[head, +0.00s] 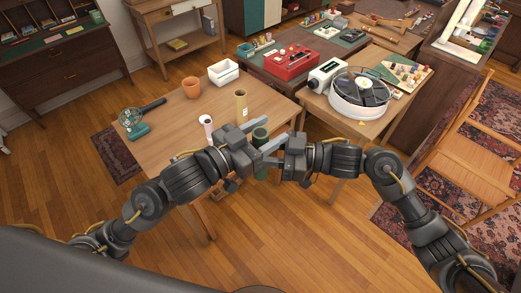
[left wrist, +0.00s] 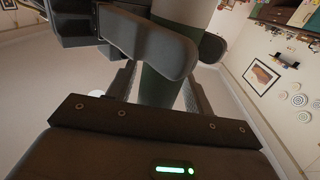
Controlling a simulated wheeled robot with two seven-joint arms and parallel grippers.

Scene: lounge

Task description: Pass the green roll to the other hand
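The green roll (head: 260,134) is held upright in the air between my two grippers, at the near edge of the wooden table. Its middle is partly hidden by the fingers in the head view. My left gripper (head: 258,146) has its fingers on both sides of the roll and looks shut on it. In the left wrist view the roll (left wrist: 160,88) stands between the left fingers. My right gripper (head: 274,150) reaches in from the right, with one finger in front of the roll and one behind it. Whether those fingers press on the roll I cannot tell.
A round slide tray (head: 359,90) stands on the right table. A wooden chair (head: 470,160) is further right.

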